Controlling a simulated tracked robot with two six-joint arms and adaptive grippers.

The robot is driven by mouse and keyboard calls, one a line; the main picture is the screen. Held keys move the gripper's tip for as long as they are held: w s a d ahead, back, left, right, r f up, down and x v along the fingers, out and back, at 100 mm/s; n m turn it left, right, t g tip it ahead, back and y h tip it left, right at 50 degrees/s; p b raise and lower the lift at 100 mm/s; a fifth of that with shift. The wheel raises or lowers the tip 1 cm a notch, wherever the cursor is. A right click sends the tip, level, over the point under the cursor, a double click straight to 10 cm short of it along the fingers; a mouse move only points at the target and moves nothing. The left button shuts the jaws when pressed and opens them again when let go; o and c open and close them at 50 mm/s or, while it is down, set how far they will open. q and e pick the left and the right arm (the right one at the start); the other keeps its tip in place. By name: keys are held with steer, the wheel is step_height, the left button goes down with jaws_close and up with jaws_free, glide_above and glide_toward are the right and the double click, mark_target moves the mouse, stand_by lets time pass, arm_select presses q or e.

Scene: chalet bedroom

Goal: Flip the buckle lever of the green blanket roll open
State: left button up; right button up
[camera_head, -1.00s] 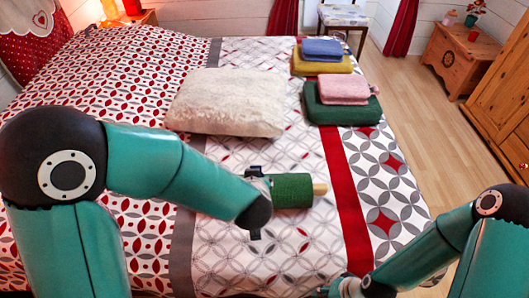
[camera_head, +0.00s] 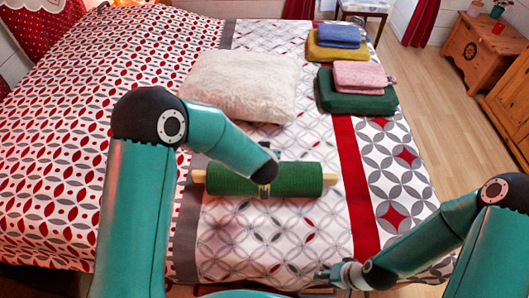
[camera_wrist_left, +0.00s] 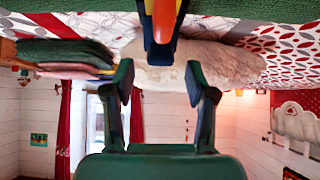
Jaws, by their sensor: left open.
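The green blanket roll (camera_head: 305,180) lies crosswise on the bed, with pale wooden ends showing. A buckle strap (camera_head: 264,191) crosses its middle. In the left wrist view the roll (camera_wrist_left: 60,22) runs along the top edge, and a red and orange lever-like part with yellow and blue (camera_wrist_left: 163,28) projects from it. My left gripper (camera_wrist_left: 158,85) is open, its fingers apart on either side below this part, with a visible gap to it. My right gripper (camera_head: 333,275) is low over the bed's front edge, too small to judge.
A cream pillow (camera_head: 240,85) lies behind the roll. Folded green (camera_head: 355,98) and pink (camera_head: 360,75) blankets lie back right, with yellow (camera_head: 335,52) and blue (camera_head: 339,35) ones beyond. The bedspread (camera_head: 255,240) in front of the roll is clear.

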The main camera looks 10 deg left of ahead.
arm_select(q)
steer(key=shift+x, duration=1.45)
steer(key=c, duration=1)
steer(key=s+t+b, duration=0.1)
steer(key=t+b, duration=0.1)
steer(key=b, duration=0.5)
steer(key=s+t+y+b, duration=0.1)
steer(key=t+b, duration=0.2)
steer(key=b, duration=0.5)
steer(key=s+t+b, duration=0.1)
steer(key=t+b, duration=0.1)
steer(key=b, duration=0.5)
steer(key=shift+s+d+f, duration=0.15)
steer(key=shift+d+f, duration=0.2)
steer(key=shift+f, duration=0.05)
jaws_close()
steer(key=shift+s+r+t+b, duration=0.2)
steer(key=shift+t+b, duration=0.2)
steer(key=shift+b, duration=0.3)
steer(key=o, duration=1)
jaws_free()
steer(key=shift+r, duration=0.1)
